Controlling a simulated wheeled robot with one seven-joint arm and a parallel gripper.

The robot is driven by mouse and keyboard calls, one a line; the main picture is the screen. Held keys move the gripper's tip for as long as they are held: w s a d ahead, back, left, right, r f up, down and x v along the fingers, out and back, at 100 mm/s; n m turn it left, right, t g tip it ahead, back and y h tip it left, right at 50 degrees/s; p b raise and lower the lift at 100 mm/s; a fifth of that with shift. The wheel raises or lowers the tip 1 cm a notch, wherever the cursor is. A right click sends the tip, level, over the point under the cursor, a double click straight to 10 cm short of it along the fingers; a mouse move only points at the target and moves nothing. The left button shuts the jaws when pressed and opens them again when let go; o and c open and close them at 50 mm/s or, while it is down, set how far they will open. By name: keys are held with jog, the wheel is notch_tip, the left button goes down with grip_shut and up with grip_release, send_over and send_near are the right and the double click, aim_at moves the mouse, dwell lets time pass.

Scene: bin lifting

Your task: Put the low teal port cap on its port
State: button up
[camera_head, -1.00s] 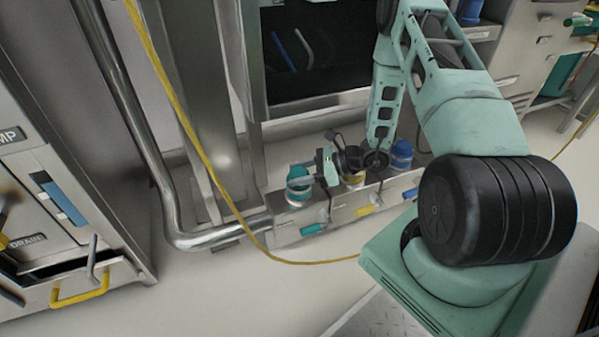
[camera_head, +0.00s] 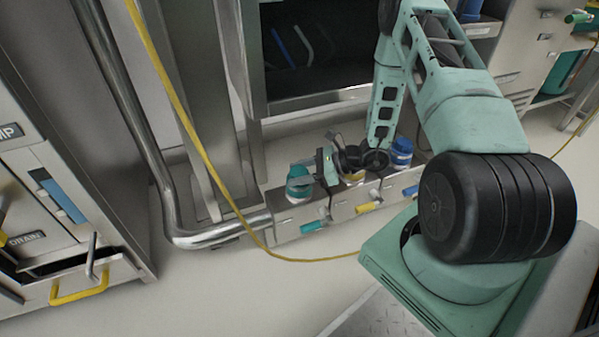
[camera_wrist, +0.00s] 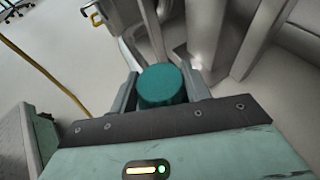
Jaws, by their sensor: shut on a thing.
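The teal port cap (camera_wrist: 162,86) is a low round cap, held between the two fingers of my gripper (camera_wrist: 160,92) in the wrist view. In the head view the teal cap (camera_head: 299,187) is at the left end of a low metal box, over a pale port neck. My gripper (camera_head: 305,175) reaches it from the right and is shut on it. I cannot tell from these frames whether the cap is fully seated or slightly above the port.
The low metal box (camera_head: 288,228) also bears a yellow cap (camera_head: 354,177), partly hidden by my wrist, and a blue cap (camera_head: 401,150). A yellow cable (camera_head: 200,150) crosses in front. A metal pipe (camera_head: 165,200) stands left.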

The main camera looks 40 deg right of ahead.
jog(key=shift+f, duration=0.1)
jog(key=o, duration=1.2)
jog(key=shift+o, duration=0.2)
jog(key=p+v, duration=0.7)
jog(key=v, duration=1)
jog(key=shift+d, duration=0.15)
jog(key=shift+s, duration=0.1)
